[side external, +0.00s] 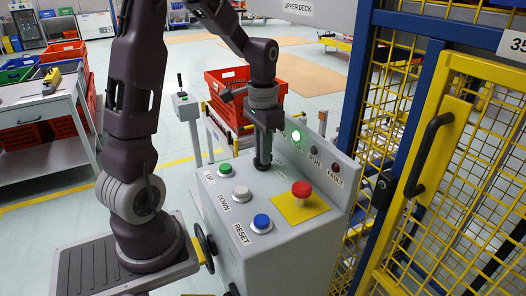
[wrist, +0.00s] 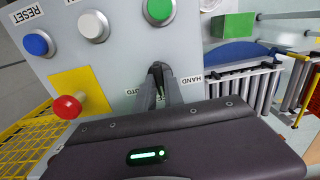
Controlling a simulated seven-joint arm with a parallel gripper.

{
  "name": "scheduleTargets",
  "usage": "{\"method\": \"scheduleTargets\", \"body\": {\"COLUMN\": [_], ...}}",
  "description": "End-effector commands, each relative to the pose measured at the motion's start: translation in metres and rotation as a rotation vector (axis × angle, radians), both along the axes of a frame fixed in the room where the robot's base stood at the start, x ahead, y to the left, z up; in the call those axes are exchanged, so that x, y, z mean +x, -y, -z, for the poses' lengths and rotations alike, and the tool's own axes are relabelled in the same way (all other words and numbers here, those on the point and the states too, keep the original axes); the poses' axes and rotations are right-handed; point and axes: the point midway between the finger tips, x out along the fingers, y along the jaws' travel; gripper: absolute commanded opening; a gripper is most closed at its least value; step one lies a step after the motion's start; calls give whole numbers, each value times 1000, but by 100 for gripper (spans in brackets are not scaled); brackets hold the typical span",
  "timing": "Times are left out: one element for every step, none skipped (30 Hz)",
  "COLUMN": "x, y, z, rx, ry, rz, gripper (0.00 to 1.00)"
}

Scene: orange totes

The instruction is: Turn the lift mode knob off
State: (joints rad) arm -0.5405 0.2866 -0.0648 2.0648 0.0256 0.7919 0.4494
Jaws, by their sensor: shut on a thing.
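The lift control panel (side external: 215,187) is a grey box with a sloped top. My gripper (side external: 262,163) points straight down at its back part, fingertips at the panel face. In the wrist view my gripper (wrist: 164,82) is shut on a small dark knob between the printed labels HAND (wrist: 192,79) and AUTO (wrist: 133,91). The fingers hide most of the knob, so I cannot tell which way it points. In the side view the knob is hidden behind my fingers.
Green (side external: 225,169), white (side external: 242,193) and blue (side external: 262,222) buttons line the panel's left. A red mushroom button (side external: 301,189) on a yellow plate (side external: 297,211) stands to the right. A green lamp (side external: 296,136) is lit; the FAULT lamp (side external: 337,167) looks dark. A yellow mesh fence (side external: 440,190) stands close on the right.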

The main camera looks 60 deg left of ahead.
Motion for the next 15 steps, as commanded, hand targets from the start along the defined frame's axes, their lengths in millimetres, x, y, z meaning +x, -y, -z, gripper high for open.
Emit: {"method": "scheduleTargets", "body": {"x": [1, 1, 1, 1, 1, 1, 1, 1, 1, 1, 1, 1, 1, 1, 1], "y": [0, 0, 0, 0, 0, 0, 0, 0, 0, 0, 0, 0, 0, 0, 0], "z": [-1, -1, -1, -1, -1, -1, -1, -1, -1, -1, -1, -1, -1, -1, -1], "rx": [1, 1, 1, 1, 1, 1, 1, 1, 1, 1, 2, 2, 2, 2, 2], "ry": [3, 3, 3, 3, 3, 3, 3, 3, 4, 3, 4, 4, 4, 4, 4], "rz": [4, 6, 9, 10, 11, 11, 11, 11, 11, 11, 11, 11, 11, 11, 11], "gripper": [0, 0, 0, 0, 0, 0, 0, 0, 0, 0, 0, 0, 0, 0, 20]}}
